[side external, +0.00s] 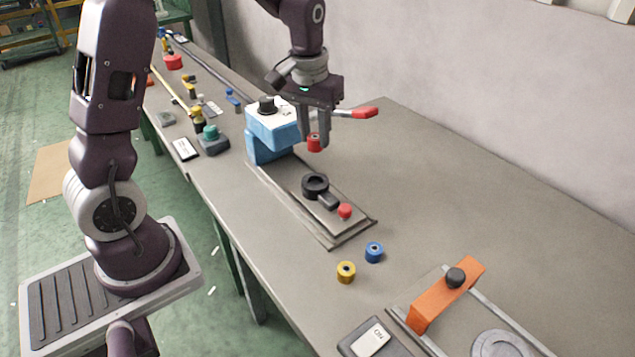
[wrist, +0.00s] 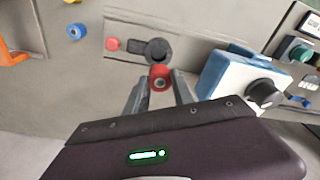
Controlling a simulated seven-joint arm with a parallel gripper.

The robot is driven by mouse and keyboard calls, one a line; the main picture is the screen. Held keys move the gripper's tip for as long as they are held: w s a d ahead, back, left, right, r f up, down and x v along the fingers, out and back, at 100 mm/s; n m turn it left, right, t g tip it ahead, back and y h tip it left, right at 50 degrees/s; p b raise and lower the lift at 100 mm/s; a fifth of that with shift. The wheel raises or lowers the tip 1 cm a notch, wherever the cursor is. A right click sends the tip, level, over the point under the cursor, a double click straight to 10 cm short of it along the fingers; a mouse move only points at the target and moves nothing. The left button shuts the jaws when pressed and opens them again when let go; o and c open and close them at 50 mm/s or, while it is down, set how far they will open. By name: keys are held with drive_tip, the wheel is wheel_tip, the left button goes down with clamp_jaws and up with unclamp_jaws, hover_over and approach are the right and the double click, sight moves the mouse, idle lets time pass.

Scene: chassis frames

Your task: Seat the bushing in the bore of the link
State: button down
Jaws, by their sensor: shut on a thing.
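My gripper (side external: 315,130) is shut on a red bushing (side external: 315,144) and holds it in the air above the press base. The bushing also shows between my fingertips in the wrist view (wrist: 160,83), with its dark hole visible. The black link (side external: 315,185) lies on the metal base plate, its round ring end toward the blue press and its narrow arm toward a red knob. In the wrist view the link's ring (wrist: 157,51) is just beyond the bushing. The bushing is apart from the link.
A blue and white press (side external: 272,130) with a red-tipped lever (side external: 364,112) stands beside my gripper. A red knob (side external: 345,211) sits on the plate. Blue (side external: 374,252) and yellow (side external: 346,272) bushings stand in front, near an orange clamp bridge (side external: 447,293). The table's right side is clear.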

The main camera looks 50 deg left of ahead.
wheel_tip(320, 180, down, 9)
drive_tip(key=shift+r, duration=0.15)
drive_tip(key=shift+f, duration=0.35)
drive_tip(key=shift+f, duration=0.25)
drive_tip(key=c, duration=1.1)
unclamp_jaws()
